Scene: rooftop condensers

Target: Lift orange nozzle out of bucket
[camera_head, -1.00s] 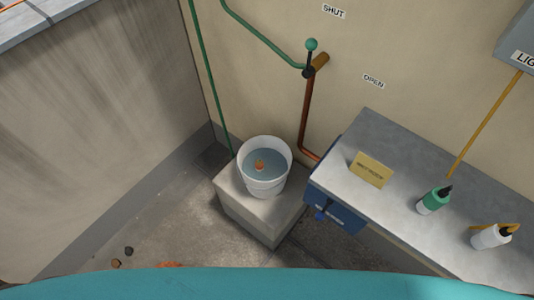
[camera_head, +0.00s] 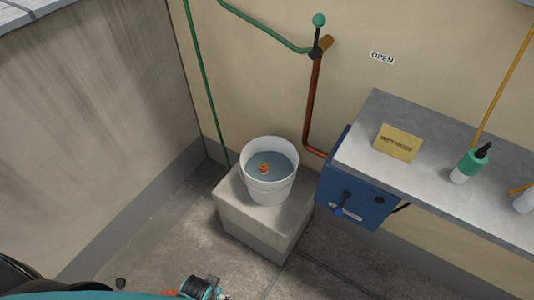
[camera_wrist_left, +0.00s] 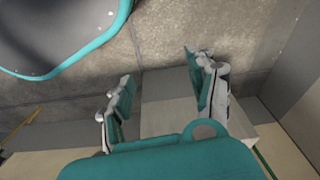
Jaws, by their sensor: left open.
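The orange nozzle (camera_head: 263,168) is small and sits inside the white bucket (camera_head: 268,190), surrounded by grey-blue water. Its lower part is hard to make out. The bucket stands upright on a pale concrete block (camera_head: 245,215) in the corner. My left gripper (camera_wrist_left: 158,78) is open in the left wrist view, with nothing between its fingers. The block (camera_wrist_left: 170,100) shows behind the fingers there, but the bucket and nozzle do not. Part of my arm shows low in the head view, in front of the block and away from the bucket. My right gripper is not in view.
A grey bench (camera_head: 450,185) with a yellow card (camera_head: 398,143) and a green-and-white bottle (camera_head: 470,163) stands right of the bucket. A green hose (camera_head: 205,95) and copper pipe (camera_head: 312,105) run behind the bucket.

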